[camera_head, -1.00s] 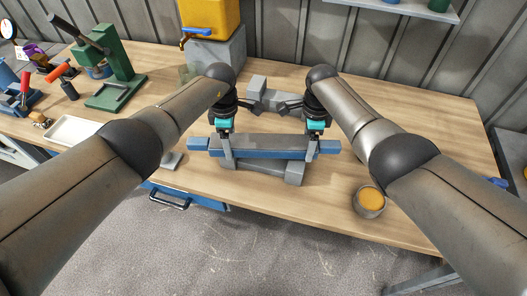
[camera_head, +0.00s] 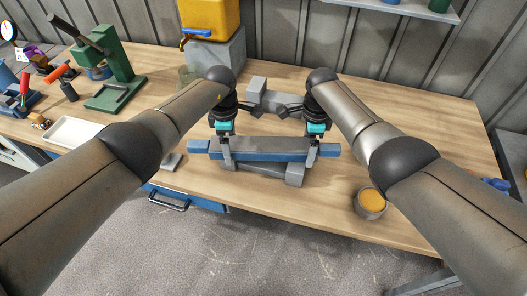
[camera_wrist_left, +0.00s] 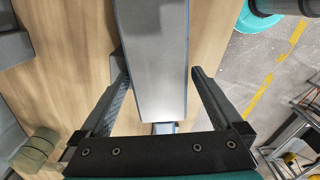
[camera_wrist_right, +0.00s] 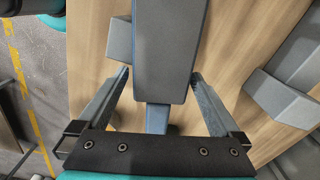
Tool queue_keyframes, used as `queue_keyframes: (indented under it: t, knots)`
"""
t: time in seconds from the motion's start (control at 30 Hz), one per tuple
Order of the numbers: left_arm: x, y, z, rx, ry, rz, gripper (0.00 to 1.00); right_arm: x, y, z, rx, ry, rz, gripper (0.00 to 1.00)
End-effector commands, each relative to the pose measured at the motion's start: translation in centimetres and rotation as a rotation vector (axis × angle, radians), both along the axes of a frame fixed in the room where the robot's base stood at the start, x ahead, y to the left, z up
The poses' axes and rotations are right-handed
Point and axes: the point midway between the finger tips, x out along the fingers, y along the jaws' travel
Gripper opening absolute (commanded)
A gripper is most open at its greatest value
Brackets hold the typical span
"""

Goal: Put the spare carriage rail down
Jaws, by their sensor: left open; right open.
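The spare carriage rail (camera_head: 262,148) is a long grey bar with blue ends. It lies level along the bench front, on or just above a low grey stand (camera_head: 294,174); I cannot see whether it touches everywhere. My left gripper (camera_head: 226,155) is open with its fingers either side of the rail near its left end. My right gripper (camera_head: 313,155) is open the same way near the right end. The rail also runs between the open fingers in the left wrist view (camera_wrist_left: 152,60) and the right wrist view (camera_wrist_right: 168,50).
The wooden bench (camera_head: 420,120) is clear to the right. A grey block-shaped piece (camera_head: 275,98) stands behind the rail. A cup of orange content (camera_head: 371,203) is at the front right. A green press (camera_head: 113,70), white tray (camera_head: 73,132) and yellow container (camera_head: 212,20) stand left and behind.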

Motion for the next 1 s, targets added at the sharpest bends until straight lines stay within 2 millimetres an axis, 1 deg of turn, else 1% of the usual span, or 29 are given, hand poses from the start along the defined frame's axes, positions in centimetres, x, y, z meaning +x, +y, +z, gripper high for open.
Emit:
queue_keyframes:
  t: [0.17, 0.47, 0.73, 0.93, 1.0]
  knots:
    - [0.1, 0.0, 0.7, -0.001, -0.002, 0.000, 1.00, 0.0, 0.1, 0.0, 0.001, -0.001, 0.000, 1.00]
    - [0.1, 0.1, 2.6, 0.001, -0.003, 0.000, 1.00, 0.0, 0.1, 0.0, 0.001, -0.001, 0.000, 1.00]
    - [0.1, 0.1, 5.2, 0.001, -0.004, -0.001, 1.00, 0.0, 0.1, 0.0, 0.001, -0.001, 0.000, 1.00]
    - [0.1, 0.1, 7.5, 0.002, -0.003, -0.001, 1.00, 0.0, 0.1, 0.0, 0.001, -0.001, 0.000, 1.00]
    - [0.1, 0.1, 8.5, 0.001, -0.004, 0.000, 1.00, 0.0, 0.1, 0.0, 0.001, -0.001, 0.000, 1.00]
